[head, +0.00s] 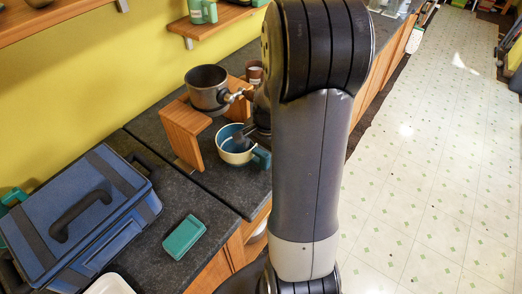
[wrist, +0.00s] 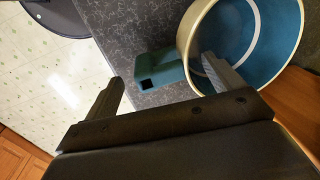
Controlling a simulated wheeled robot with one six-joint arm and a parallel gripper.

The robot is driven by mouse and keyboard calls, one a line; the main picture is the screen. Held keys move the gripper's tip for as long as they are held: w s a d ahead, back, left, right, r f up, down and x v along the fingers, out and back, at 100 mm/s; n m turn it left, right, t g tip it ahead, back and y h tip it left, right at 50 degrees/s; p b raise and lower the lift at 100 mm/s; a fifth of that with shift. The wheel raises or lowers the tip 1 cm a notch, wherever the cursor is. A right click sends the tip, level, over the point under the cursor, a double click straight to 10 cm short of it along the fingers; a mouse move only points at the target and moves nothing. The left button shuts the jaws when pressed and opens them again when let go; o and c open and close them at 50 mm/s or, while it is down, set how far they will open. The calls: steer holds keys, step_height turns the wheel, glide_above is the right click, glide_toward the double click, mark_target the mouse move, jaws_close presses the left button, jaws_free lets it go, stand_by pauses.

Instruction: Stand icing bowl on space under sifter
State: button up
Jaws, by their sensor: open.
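The icing bowl (head: 226,156), cream outside and blue inside with a teal handle (head: 262,158), stands upright on the dark counter. The sifter (head: 207,90), a dark grey pot, sits up on a wooden stand (head: 187,132). The space under it is mostly hidden by the stand's near panel; the bowl is beside the stand, to its right. My gripper (wrist: 162,70) is open at the bowl. In the wrist view the handle (wrist: 158,76) shows between the fingers, and the right finger overlaps the bowl's inside (wrist: 235,45). Contact cannot be told.
A blue case (head: 85,215) and a teal box (head: 184,237) lie on the counter at the left. A brown cup (head: 254,72) stands behind the sifter. A wooden shelf (head: 215,22) hangs on the yellow wall.

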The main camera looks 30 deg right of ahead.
steer(key=shift+s+d+r+p, duration=0.1)
steer(key=shift+s+r+p, duration=0.05)
steer(key=shift+r+p, duration=0.75)
steer(key=shift+s+r+p, duration=0.1)
steer(key=shift+r+p, duration=0.45)
steer(key=shift+r, duration=0.6)
steer(key=shift+r, duration=0.1)
step_height(320, 180, up, 10)
steer(key=s+b, duration=0.1)
steer(key=shift+s+d+r, duration=0.15)
steer(key=shift+d+r, duration=0.1)
steer(key=shift+f, duration=0.15)
steer(key=f, duration=0.6)
steer(key=w+f+p, duration=0.1)
steer(key=f, duration=0.3)
steer(key=shift+w+a, duration=0.1)
steer(key=shift+a, duration=0.15)
steer(key=shift+w+f+b, duration=0.1)
steer(key=shift+f+b, duration=0.3)
steer(key=shift+f, duration=0.3)
